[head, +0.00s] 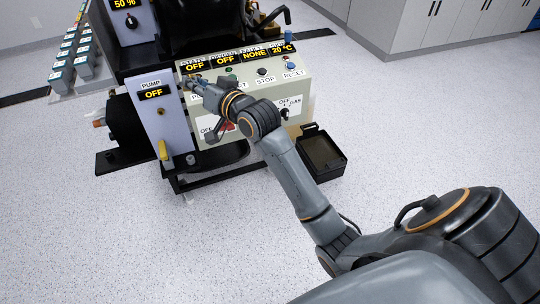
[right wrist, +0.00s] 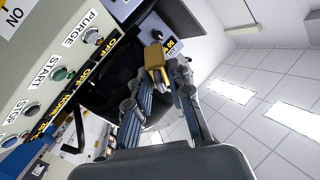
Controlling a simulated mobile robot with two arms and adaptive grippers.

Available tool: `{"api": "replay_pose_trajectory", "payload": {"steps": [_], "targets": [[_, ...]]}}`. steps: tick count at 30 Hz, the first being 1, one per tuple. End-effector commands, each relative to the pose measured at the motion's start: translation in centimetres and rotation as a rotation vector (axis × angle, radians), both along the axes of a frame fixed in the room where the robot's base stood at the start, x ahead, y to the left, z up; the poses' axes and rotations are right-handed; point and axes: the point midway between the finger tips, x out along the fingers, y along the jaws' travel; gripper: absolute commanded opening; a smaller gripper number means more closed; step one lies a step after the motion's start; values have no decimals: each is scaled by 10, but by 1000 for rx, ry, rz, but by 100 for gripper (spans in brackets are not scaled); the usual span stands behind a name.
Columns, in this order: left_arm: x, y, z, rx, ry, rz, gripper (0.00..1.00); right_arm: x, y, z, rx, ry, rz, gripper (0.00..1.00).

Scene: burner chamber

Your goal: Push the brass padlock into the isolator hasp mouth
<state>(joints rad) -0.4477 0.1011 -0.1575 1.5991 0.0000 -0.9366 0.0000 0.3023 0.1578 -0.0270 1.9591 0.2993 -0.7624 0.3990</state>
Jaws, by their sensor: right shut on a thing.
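My right gripper (head: 194,86) is at the upper left of the cream control panel, under the row of displays. In the right wrist view, my right gripper (right wrist: 158,80) is shut on a yellow brass block, which I take to be the brass padlock (right wrist: 154,57). The padlock sits between the fingertips; in the head view I cannot make it out. Lower on the panel, a red part (head: 229,127) with a dark piece shows beside an OFF label, partly behind my right arm. It looks like the isolator; I cannot make out the hasp mouth. My left gripper is out of view.
The cream panel (head: 250,84) carries STOP and RESET buttons and a GAS knob (head: 284,113). To its left is the PUMP panel (head: 155,119) with a yellow handle (head: 163,150). A black open tray (head: 323,154) is on the right. The floor in front is clear.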

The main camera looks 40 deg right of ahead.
Motion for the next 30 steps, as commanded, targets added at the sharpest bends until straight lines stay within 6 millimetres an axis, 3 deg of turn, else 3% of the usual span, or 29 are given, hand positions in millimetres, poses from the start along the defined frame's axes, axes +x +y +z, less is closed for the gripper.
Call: {"api": "replay_pose_trajectory", "payload": {"steps": [1, 6, 9, 13, 19, 30], "targets": [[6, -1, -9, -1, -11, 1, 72, -4, -19, -40, 31, -43, -62, 0], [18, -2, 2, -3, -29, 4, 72, -26, -79, -111, 58, -213, -275, 0], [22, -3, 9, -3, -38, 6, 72, -46, -106, -150, 56, -291, -386, 0], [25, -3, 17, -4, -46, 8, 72, -70, -130, -186, 45, -367, -498, 0], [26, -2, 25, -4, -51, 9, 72, -92, -146, -210, 29, -425, -585, 0], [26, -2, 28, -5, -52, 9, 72, -95, -147, -211, 27, -434, -594, 0]]}}
